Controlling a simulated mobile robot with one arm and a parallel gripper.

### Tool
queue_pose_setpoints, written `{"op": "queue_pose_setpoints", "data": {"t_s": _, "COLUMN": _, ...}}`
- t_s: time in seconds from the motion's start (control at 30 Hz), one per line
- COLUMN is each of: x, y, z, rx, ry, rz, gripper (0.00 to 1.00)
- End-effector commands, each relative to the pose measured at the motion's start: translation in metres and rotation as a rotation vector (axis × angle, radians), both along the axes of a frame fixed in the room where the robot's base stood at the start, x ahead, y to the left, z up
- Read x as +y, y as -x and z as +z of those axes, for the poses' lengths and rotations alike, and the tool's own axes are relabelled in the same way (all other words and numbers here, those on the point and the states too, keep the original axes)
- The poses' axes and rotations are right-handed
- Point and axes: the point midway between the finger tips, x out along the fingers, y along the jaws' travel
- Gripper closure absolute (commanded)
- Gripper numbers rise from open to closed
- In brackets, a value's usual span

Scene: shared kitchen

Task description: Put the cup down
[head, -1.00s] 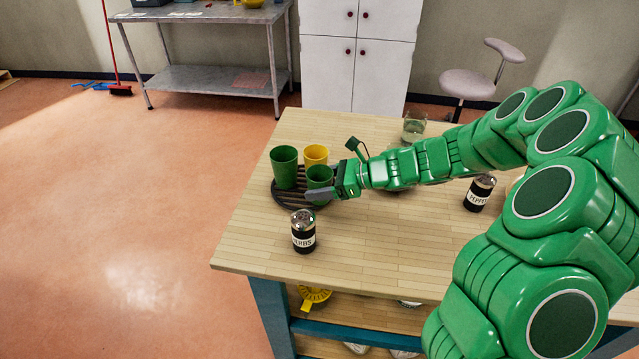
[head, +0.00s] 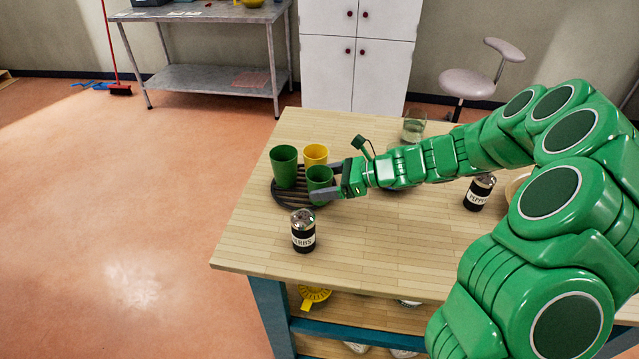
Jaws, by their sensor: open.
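Two green cups and a yellow cup stand upright on a dark slatted round rack (head: 282,199) on the wooden table. One green cup (head: 284,167) is at the left, and the yellow cup (head: 315,154) is behind. The other green cup (head: 319,180) is at the front right, nearest my gripper (head: 328,182). My gripper is open, its fingers reaching from the right beside this front green cup. I cannot tell whether a finger touches it. The cup's base is partly hidden by the near finger.
A black-labelled shaker (head: 303,232) stands just in front of the rack. A pepper shaker (head: 479,192) and a glass (head: 414,127) stand further right, near my arm. The table's front middle (head: 390,255) is clear.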

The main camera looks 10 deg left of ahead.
Motion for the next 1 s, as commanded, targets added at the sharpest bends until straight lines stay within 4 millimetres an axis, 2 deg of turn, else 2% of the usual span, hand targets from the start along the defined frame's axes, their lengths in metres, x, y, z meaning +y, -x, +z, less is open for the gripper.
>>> {"op": "queue_pose_setpoints", "data": {"t_s": 0.6, "x": -0.083, "y": -0.001, "z": 0.033, "rx": -0.001, "ry": 0.001, "rz": -0.003, "gripper": 0.19}}
{"op": "queue_pose_setpoints", "data": {"t_s": 0.8, "x": -0.096, "y": -0.001, "z": 0.039, "rx": 0.0, "ry": 0.001, "rz": -0.002, "gripper": 0.19}}
{"op": "queue_pose_setpoints", "data": {"t_s": 1.0, "x": -0.098, "y": 0.0, "z": 0.041, "rx": 0.001, "ry": 0.0, "rz": 0.0, "gripper": 0.19}}
